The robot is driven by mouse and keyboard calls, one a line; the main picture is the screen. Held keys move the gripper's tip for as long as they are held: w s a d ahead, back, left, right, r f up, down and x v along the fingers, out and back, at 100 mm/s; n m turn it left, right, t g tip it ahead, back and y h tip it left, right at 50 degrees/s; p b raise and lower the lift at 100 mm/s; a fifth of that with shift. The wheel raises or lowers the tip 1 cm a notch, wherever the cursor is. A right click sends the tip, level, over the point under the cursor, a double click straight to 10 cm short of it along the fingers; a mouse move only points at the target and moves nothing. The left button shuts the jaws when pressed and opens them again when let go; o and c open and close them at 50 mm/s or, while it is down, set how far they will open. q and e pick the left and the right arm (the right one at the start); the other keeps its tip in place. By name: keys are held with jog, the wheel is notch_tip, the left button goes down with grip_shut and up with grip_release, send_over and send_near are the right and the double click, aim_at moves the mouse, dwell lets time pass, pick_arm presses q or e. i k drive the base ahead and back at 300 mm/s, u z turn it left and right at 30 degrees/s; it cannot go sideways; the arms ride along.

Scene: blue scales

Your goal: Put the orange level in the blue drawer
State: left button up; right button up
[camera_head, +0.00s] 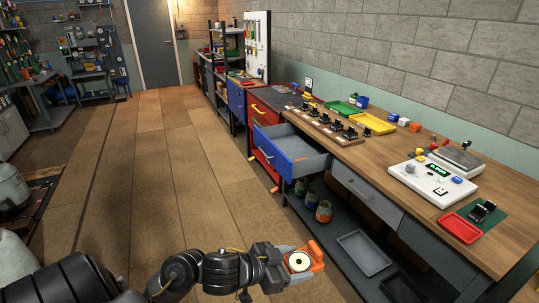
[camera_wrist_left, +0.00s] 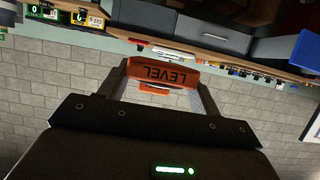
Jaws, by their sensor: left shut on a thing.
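The orange level (camera_head: 317,251) is held in my left gripper (camera_head: 299,262), in front of the bench and above the floor. In the left wrist view the level (camera_wrist_left: 163,74) shows its "LEVEL" lettering, between the two fingers of the left gripper (camera_wrist_left: 164,88). The blue drawer (camera_head: 271,151) is pulled out from under the wooden worktop. Its grey inside looks empty. It lies above and beyond the gripper in the head view, well apart from it. My right gripper is not in view.
The worktop (camera_head: 390,153) carries a white scale (camera_head: 435,184), a red tray (camera_head: 461,228) and a yellow tray (camera_head: 373,123). A closed grey drawer (camera_head: 366,196) is right of the blue one. Jars (camera_head: 323,211) and a grey tray (camera_head: 364,253) sit on the lower shelf.

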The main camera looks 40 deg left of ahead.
aim_at(288, 148)
jog(key=u, duration=0.45)
jog(key=i, duration=0.45)
jog(key=u, duration=1.2)
jog(key=i, duration=1.8)
jog(key=z, duration=1.25)
jog(key=i, duration=0.55)
jog(key=z, duration=0.55)
